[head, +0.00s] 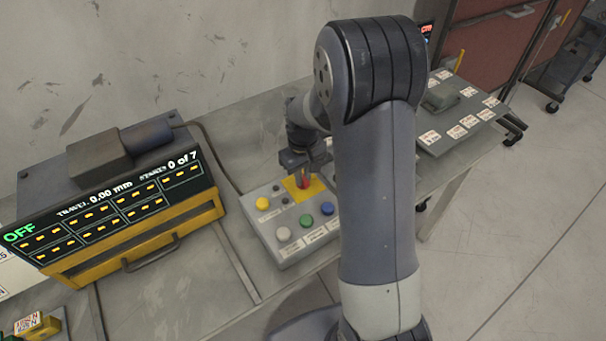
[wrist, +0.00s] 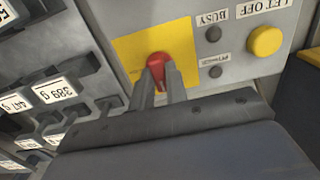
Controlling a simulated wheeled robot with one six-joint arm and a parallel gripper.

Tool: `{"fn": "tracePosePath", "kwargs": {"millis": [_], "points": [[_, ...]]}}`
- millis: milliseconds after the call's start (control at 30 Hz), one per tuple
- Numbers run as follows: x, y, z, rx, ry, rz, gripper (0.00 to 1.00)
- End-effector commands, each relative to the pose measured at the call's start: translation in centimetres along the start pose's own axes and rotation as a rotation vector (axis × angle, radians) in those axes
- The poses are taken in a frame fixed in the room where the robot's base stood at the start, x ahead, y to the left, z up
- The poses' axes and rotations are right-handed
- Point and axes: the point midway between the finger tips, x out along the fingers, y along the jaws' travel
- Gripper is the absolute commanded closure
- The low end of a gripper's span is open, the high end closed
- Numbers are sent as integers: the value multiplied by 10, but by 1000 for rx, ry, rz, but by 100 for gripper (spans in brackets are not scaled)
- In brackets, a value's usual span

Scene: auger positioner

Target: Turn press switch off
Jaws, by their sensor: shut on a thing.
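The press switch is a red knob (wrist: 158,60) on a yellow plate (wrist: 127,50). In the head view the red knob (head: 304,184) shows at the back of the grey control box (head: 265,221), partly hidden by my gripper. My gripper (wrist: 162,77) is shut on the red knob, one finger on each side of it. It reaches down from behind in the head view (head: 304,173). The display (head: 110,208) on the left shows a green "OFF", "0.00 mm" and "0 of 7".
A yellow button (head: 262,203) and green, blue and white buttons sit on the box close to the switch. A grey panel with labels (head: 455,120) lies at the right, beyond my arm.

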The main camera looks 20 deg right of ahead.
Motion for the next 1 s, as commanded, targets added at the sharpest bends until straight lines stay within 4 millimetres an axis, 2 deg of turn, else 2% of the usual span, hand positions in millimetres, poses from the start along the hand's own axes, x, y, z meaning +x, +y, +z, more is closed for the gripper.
{"fn": "tracePosePath", "kwargs": {"millis": [367, 400, 633, 867, 1000], "points": [[-1, 0, 0, -7, 2, 1, 100], [-1, 0, 0, -7, 2, 1, 83], [0, 0, 0, -5, 1, 1, 64], [-1, 0, 0, -5, 1, 1, 64], [-10, 0, -1, -5, 4, 2, 64]]}}
